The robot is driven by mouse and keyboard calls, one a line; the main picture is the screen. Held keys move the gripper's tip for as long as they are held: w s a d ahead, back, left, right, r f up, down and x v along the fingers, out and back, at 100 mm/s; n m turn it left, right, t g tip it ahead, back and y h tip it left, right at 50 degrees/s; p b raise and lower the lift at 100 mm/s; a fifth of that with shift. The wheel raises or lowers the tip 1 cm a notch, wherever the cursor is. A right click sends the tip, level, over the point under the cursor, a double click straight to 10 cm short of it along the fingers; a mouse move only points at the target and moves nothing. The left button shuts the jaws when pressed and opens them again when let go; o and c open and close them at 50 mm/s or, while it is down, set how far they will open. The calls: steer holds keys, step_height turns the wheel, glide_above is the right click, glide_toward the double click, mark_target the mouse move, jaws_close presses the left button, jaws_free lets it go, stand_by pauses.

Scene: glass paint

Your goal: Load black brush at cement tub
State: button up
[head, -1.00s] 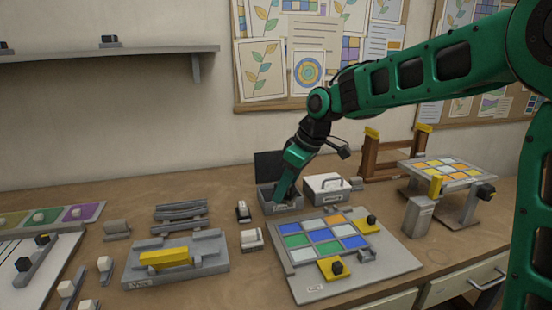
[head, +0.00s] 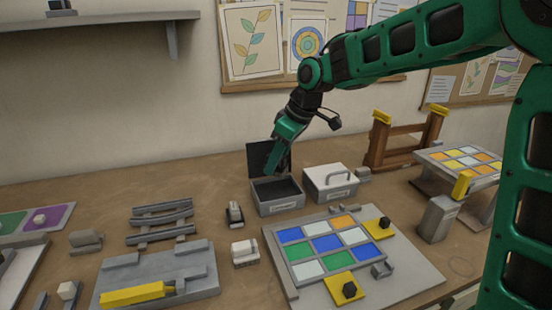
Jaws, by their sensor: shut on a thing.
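The cement tub (head: 281,208) is a grey, labelled box on the table, open at the top and dark inside, with its black lid (head: 262,160) raised behind it. My gripper (head: 279,166) is above the tub, in front of the raised lid, pointing down. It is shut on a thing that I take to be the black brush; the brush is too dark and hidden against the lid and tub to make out.
A white lidded box (head: 331,183) with a handle stands right of the tub. In front lies a board of coloured glass tiles (head: 412,268). A wooden rack (head: 405,145) is at the back right. A grey fixture (head: 203,275) with a yellow bar is front left.

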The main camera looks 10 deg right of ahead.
mark_target(276, 191)
steer(key=shift+f, duration=2.75)
steer(key=shift+f, duration=0.5)
steer(key=shift+r, duration=3.55)
